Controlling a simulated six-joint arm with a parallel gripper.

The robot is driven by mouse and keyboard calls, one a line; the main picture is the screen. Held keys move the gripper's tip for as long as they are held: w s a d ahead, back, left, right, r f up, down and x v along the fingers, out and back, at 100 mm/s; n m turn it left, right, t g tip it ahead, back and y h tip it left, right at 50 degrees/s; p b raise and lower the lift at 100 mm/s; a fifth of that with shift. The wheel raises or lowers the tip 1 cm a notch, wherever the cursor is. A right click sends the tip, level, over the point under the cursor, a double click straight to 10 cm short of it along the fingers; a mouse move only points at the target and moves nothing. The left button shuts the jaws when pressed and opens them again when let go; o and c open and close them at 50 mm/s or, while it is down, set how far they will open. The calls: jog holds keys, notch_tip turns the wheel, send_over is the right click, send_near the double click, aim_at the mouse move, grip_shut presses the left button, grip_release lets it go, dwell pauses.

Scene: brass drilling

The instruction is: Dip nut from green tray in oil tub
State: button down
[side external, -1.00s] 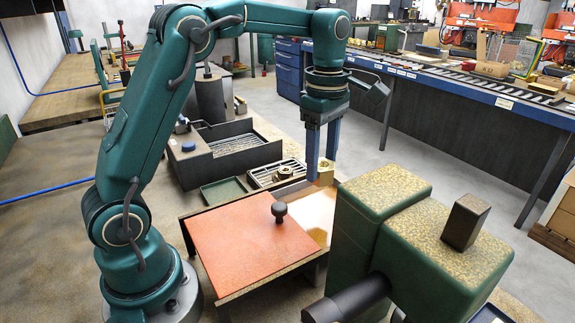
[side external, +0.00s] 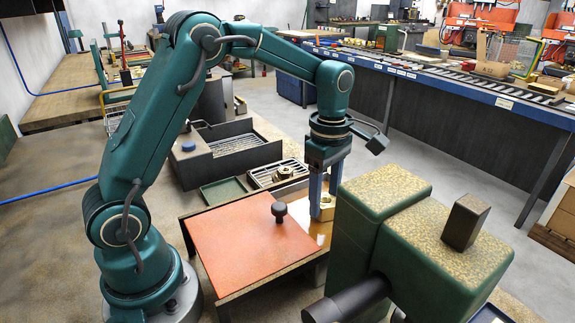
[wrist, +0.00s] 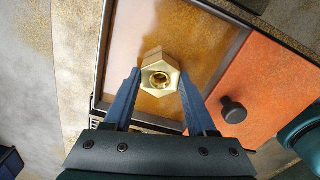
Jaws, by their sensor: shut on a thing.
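A brass hex nut (side external: 327,208) is held between the blue fingers of my gripper (side external: 325,204). In the wrist view the nut (wrist: 160,75) sits between the fingertips of my gripper (wrist: 160,82), its hole facing the camera. It is over the amber oil in the open part of the oil tub (wrist: 200,22). I cannot tell whether its underside touches the oil. An orange-red lid (side external: 245,245) with a dark knob covers the other part of the tub. The green tray (side external: 222,192) looks empty, left of the tub's far edge.
A slatted rack (side external: 266,178) with a round metal piece (side external: 285,172) lies behind the tub. A dark bin with a grate (side external: 235,145) stands farther back. A large green machine block (side external: 385,195) stands close to the right of my gripper. The lid's knob (side external: 279,211) sticks up to the left.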

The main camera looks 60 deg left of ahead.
aim_at(324, 200)
jog(key=shift+f, duration=3)
dwell(0.4)
jog(key=shift+r, duration=5)
jog(key=shift+r, duration=1.95)
